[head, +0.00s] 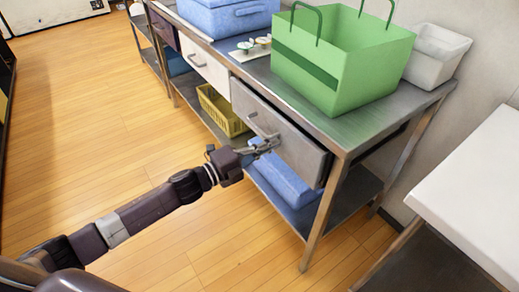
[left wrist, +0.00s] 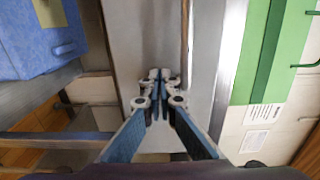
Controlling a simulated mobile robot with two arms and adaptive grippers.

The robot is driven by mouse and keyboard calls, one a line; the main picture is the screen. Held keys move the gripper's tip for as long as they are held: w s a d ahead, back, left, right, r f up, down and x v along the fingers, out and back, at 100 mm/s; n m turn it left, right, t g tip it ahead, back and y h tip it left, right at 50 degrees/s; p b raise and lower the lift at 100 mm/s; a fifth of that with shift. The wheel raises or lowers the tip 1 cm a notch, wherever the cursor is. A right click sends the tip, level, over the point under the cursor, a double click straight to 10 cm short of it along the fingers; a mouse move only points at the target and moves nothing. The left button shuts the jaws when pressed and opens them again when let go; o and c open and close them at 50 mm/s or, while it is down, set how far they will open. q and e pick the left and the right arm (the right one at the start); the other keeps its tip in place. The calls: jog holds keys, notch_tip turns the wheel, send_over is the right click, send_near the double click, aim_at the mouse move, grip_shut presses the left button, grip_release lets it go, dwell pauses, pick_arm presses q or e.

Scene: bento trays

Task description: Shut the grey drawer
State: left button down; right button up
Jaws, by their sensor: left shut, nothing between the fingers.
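The grey drawer (head: 298,150) is in the metal workbench under the green bag. Its front stands a little out from the bench frame, and it has a bar handle (head: 262,126). My left gripper (head: 266,145) is at the drawer front, just below the handle. In the left wrist view the left gripper (left wrist: 160,76) has its fingertips together with nothing between them, in front of the grey drawer face (left wrist: 145,35). I cannot tell whether the tips touch the drawer. My right gripper is not in view.
A white drawer (head: 205,68) is left of the grey one. A green bag (head: 335,75), a blue box (head: 230,17) and a white bin (head: 435,55) stand on the workbench. A yellow basket (head: 222,112) and blue box (head: 285,182) are below. The wooden floor in front is clear.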

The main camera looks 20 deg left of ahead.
pick_arm(q)
jog(key=shift+x, duration=0.95)
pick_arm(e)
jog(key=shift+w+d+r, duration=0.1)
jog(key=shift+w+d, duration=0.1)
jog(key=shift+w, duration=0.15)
pick_arm(q)
jog(key=shift+r, duration=0.25)
jog(key=shift+a, duration=0.1)
